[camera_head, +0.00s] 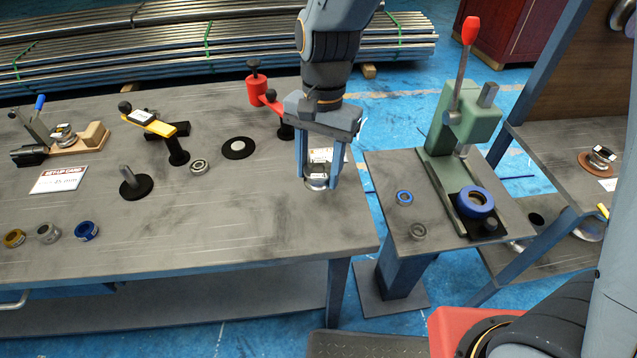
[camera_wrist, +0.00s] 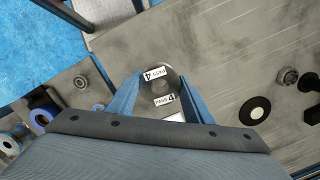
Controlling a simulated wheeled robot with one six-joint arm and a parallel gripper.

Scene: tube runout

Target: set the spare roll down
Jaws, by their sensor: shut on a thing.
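My gripper (camera_head: 318,178) is shut on a steel roll (camera_head: 317,183), with one finger on each side of it. In the wrist view the roll (camera_wrist: 161,92) is between the fingers and carries white labels reading "PASS 4". The roll is upright over the right end of the grey bench (camera_head: 270,215). I cannot tell whether its base touches the bench top. A flat black disc with a pale centre (camera_head: 238,148) lies on the bench to the left of my gripper, and it also shows in the wrist view (camera_wrist: 254,110).
A metal ring (camera_head: 199,167) and a black-based post (camera_head: 136,185) stand left. A set-up card (camera_head: 58,180) and several coloured rings lie further left. A green press (camera_head: 465,130) stands on a separate pedestal table (camera_head: 390,170) at right. Bench is bare between disc and front edge.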

